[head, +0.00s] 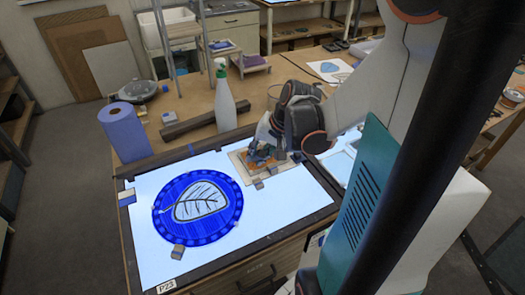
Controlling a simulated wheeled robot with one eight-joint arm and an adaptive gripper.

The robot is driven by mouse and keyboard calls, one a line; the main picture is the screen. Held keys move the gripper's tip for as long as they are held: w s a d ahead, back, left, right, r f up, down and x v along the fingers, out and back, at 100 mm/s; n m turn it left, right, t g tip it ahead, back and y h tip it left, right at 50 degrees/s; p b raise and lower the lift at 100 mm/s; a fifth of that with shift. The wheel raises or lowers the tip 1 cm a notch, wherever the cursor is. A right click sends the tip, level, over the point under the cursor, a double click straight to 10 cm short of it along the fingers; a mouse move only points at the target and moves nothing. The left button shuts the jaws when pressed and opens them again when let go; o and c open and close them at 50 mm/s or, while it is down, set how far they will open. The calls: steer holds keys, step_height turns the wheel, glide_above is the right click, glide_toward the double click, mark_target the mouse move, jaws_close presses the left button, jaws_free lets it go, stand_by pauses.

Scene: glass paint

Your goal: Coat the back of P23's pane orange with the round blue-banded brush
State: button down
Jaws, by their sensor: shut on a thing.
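The round blue pane (170,213), with a pale leaf shape (203,203) in its middle, lies flat on the lit white table (278,213). A label reading P23 (166,286) is at the table's front left corner. My gripper (262,148) is low over a small beige board (238,160) at the table's back right, apart from the pane. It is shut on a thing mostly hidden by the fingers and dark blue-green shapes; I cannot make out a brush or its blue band.
Small blocks lie by the pane (178,252) and near the board (258,184). A white spray bottle (225,105), a blue paper roll (124,133) and a dark bar (203,124) stand or lie behind the lit table. Its front right surface is clear.

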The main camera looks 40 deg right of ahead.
steer(key=shift+r+p, duration=0.5)
steer(key=shift+r, duration=0.15)
steer(key=w+d+b, duration=0.1)
steer(key=w+d, duration=0.2)
steer(key=d, duration=0.5)
steer(key=shift+w+b, duration=0.1)
steer(key=shift+b, duration=0.25)
steer(key=shift+f+b, duration=0.3)
steer(key=shift+f, duration=0.1)
steer(key=shift+f, duration=0.25)
stand_by(0.5)
steer(key=d, duration=0.2)
steer(key=s+d+b, duration=0.1)
steer(key=d, duration=0.2)
steer(key=shift+s+d, duration=0.2)
steer(key=shift+d, duration=0.05)
stand_by(0.7)
